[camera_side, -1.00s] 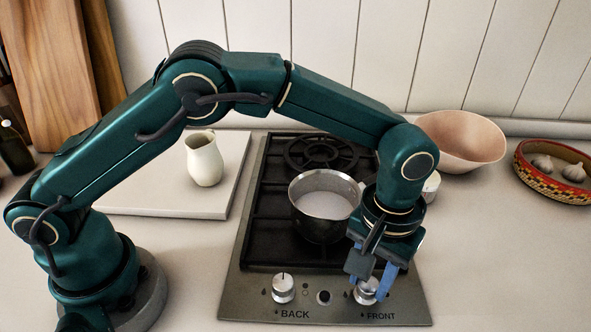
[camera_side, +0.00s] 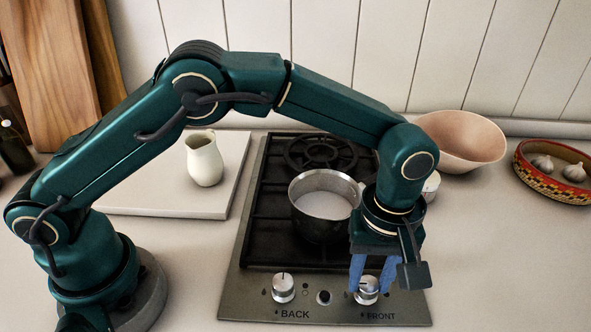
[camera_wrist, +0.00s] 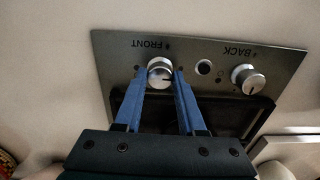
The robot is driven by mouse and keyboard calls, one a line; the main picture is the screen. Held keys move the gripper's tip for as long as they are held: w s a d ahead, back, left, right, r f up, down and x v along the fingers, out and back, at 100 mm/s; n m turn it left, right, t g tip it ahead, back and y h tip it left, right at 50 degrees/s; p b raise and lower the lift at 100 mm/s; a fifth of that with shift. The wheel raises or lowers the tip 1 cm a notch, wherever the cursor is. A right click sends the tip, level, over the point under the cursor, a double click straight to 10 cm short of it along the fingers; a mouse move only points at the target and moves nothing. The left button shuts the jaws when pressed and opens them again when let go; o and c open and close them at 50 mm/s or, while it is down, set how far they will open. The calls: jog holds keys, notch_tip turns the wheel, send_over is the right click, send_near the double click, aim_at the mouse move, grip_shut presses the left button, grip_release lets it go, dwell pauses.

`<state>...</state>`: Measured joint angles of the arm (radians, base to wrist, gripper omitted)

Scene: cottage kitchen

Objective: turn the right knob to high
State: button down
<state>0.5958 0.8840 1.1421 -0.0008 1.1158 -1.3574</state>
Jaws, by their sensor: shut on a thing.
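The right knob (camera_side: 366,292), a silver dial, sits above the word FRONT on the stove panel. It also shows in the wrist view (camera_wrist: 159,80), with a dark line on its face that runs toward the picture's right. My gripper (camera_side: 371,287) points down over it, one blue finger on each side. In the wrist view my gripper (camera_wrist: 160,74) is shut on the knob. The fingers hide part of the knob's sides and of the marks around it.
The left knob (camera_side: 283,289), marked BACK, and a small round button (camera_side: 323,297) are on the same panel. A steel pot (camera_side: 312,222) with pale liquid stands on the hob close behind my gripper. A pink bowl (camera_side: 462,136) is at the back right.

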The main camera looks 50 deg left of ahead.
aim_at(369, 282)
jog(key=shift+w+r, duration=0.1)
dwell(0.3)
jog(key=c, duration=0.5)
grip_release()
jog(key=shift+r, duration=2.55)
jog(key=shift+a, duration=0.1)
